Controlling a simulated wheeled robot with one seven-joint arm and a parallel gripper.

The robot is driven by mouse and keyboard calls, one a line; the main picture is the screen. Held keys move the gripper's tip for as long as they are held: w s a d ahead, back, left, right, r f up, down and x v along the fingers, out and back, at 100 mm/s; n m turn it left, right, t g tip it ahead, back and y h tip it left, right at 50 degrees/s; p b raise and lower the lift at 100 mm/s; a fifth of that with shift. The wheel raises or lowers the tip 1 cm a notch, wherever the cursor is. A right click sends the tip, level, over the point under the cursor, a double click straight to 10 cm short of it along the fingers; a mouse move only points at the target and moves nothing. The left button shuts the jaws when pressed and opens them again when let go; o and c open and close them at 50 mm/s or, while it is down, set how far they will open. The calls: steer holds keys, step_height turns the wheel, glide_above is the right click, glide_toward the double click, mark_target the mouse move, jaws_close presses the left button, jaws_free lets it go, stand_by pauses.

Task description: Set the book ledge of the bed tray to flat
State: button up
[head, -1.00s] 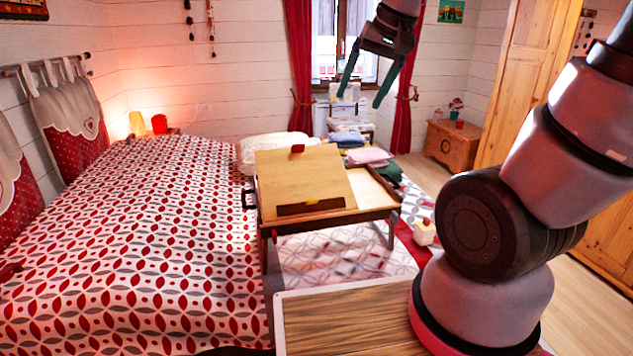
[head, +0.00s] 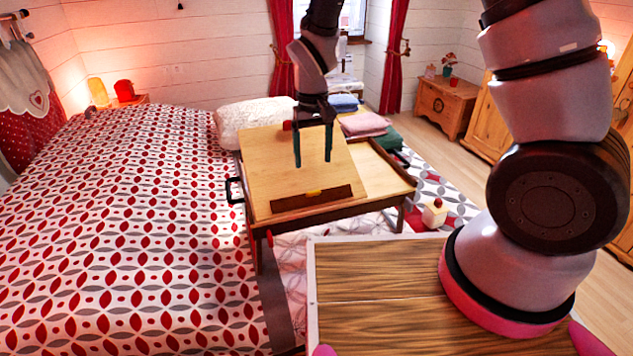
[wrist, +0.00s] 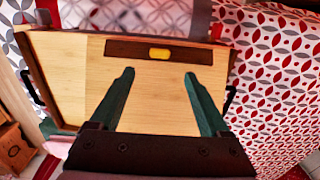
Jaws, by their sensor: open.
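The wooden bed tray (head: 385,181) stands on its legs at the bed's right side in the head view. Its raised top panel (head: 260,165) is tilted. My gripper (head: 312,164) is open and empty, pointing down over the panel beyond the ledge. In the wrist view its fingers (wrist: 159,76) stop short of the ledge.
A white pillow (head: 250,118) and folded clothes (head: 363,124) lie behind the tray. The patterned bed (head: 130,230) fills the left. A small cream bottle (head: 434,216) with a red top stands right of the tray. A wooden chest (head: 443,105) is at the back right.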

mark_target(313, 186)
step_height(313, 186, down, 10)
steer(key=shift+r, duration=0.2)
